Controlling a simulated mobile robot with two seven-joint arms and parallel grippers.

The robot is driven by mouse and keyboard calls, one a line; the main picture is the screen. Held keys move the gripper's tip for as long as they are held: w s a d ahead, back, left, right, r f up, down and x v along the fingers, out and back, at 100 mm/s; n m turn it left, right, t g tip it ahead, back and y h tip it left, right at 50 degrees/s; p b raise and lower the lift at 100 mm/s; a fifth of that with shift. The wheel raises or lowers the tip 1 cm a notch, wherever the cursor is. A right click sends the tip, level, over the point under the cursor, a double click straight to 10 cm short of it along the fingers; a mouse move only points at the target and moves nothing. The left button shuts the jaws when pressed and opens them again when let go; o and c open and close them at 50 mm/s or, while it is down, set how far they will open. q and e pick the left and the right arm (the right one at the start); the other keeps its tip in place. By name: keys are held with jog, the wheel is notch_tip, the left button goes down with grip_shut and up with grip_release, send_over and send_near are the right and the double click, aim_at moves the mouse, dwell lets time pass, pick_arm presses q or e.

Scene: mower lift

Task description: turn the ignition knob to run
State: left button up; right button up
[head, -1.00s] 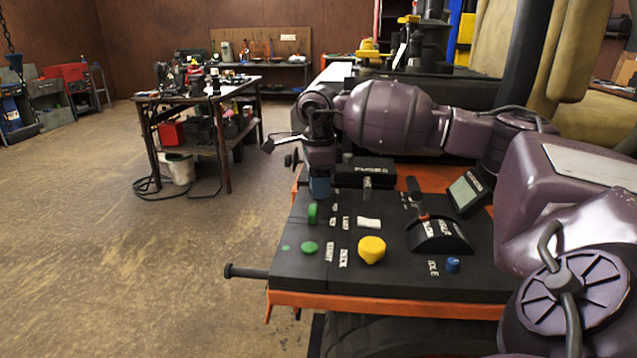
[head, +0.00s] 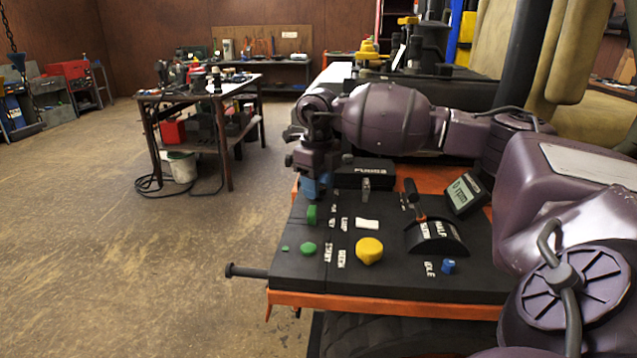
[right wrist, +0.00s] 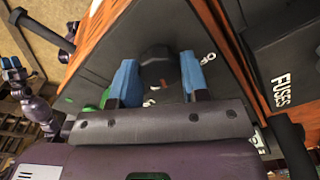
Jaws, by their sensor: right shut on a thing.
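The ignition knob (right wrist: 155,56) is a dark knob on the black control panel (head: 290,262). It sits between the two blue fingers of my right gripper (right wrist: 157,82) in the right wrist view. The right gripper is shut on it. White letters reading "OF", partly cut off, show beside it on the panel. In the head view my right gripper (head: 314,186) is at the panel's far left corner, and the knob is hidden behind it.
The panel carries a green rocker (head: 311,214), a green button (head: 308,248), a yellow knob (head: 369,250), a blue knob (head: 448,266), a throttle lever (head: 413,197) and a small display (head: 465,192) showing a zero. A fuse box (head: 364,174) stands close to my right gripper.

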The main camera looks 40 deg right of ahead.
jog(key=shift+r+m, duration=0.1)
jog(key=shift+m, duration=0.4)
jog(key=o, duration=0.9)
notch_tip(320, 180, up, 11)
jog(key=shift+f, duration=0.15)
dwell(0.8)
